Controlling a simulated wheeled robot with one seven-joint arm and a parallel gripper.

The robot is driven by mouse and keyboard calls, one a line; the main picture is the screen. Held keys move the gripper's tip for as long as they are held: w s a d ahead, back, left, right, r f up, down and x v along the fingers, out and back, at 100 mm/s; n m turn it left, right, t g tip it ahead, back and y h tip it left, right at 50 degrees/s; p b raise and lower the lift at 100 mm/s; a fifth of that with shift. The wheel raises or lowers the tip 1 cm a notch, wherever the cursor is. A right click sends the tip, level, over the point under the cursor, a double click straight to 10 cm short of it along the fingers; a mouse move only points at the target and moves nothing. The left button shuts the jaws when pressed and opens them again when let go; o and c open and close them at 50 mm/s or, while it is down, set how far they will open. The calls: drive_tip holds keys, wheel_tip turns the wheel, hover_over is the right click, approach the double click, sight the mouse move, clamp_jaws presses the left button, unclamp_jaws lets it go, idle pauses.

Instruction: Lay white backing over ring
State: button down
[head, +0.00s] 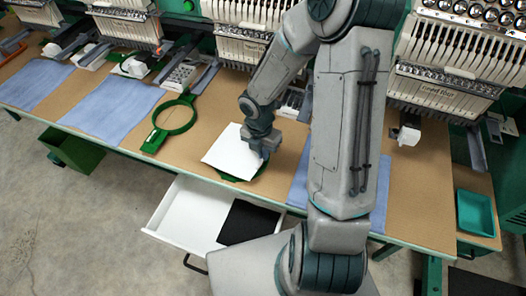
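A white sheet of backing (228,152) lies tilted over a green ring on the tan table. The ring (232,179) shows only as a green edge along the sheet's front and right sides; the rest is hidden. My gripper (264,155) points down at the sheet's right edge, over the ring's right side. Its fingertips are too small to show whether they are shut on the sheet or just touching it. A second green ring (157,133) with a bracket lies uncovered to the left.
An open white drawer (181,213) holding a black sheet (249,222) juts out below the table's front edge. Blue cloths (112,108) lie to the left and behind my arm. Embroidery machine heads line the back. A teal tray (475,212) sits at right.

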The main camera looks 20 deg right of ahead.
drive_tip(key=shift+f, duration=0.75)
drive_tip(key=c, duration=1.5)
unclamp_jaws()
drive_tip(key=shift+c, duration=0.2)
wheel_tip(320, 180, up, 14)
drive_tip(key=p, duration=0.2)
drive_tip(key=shift+w+a, duration=0.4)
